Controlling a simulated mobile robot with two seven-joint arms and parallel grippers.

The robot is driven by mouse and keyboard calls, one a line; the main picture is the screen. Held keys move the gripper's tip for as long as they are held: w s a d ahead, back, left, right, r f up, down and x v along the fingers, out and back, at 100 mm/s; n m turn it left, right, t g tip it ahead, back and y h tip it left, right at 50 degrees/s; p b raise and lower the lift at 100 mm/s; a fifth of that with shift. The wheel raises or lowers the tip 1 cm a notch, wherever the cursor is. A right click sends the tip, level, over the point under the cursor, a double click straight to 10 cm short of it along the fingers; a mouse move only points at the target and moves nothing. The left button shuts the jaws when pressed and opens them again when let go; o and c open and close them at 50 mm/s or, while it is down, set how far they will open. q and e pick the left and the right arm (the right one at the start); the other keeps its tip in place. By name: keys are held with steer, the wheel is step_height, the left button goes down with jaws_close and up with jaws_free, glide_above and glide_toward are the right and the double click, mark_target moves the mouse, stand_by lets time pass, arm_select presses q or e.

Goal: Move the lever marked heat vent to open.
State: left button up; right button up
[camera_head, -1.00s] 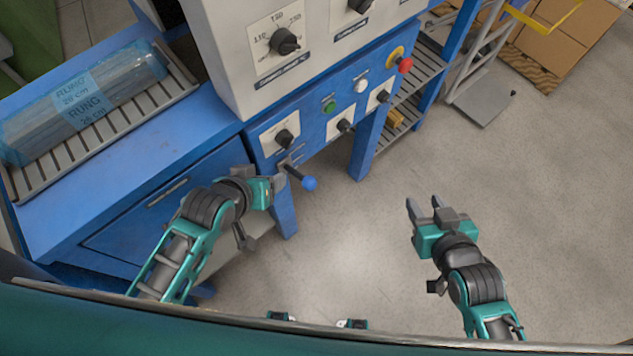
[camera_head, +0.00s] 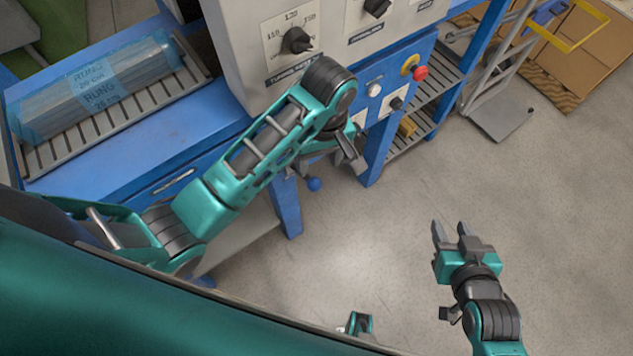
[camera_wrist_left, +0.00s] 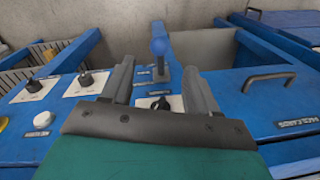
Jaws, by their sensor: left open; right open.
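The lever's blue ball knob (camera_head: 314,184) shows in the head view just below my left arm, at the front of the blue machine panel. The rest of the lever is hidden there by my arm. In the left wrist view the lever (camera_wrist_left: 160,72) stands up with its blue ball on top, and its label is too small to read. My left gripper (camera_wrist_left: 158,67) is open, with one finger on each side of the lever in that view; I cannot tell whether they touch. My right gripper (camera_head: 450,232) is open and empty over bare floor.
The blue panel (camera_wrist_left: 60,117) beside the lever carries dials and buttons. A red button (camera_head: 420,73) sits at its far end. A drawer handle (camera_wrist_left: 268,82) is on the other side.

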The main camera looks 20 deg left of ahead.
mark_target(316, 182)
arm_select(q)
steer(key=f, duration=1)
steer(key=shift+s+a+f, duration=0.25)
steer(key=shift+a+f, duration=0.05)
steer(key=shift+f, duration=0.05)
steer(key=shift+c, duration=0.3)
jaws_close()
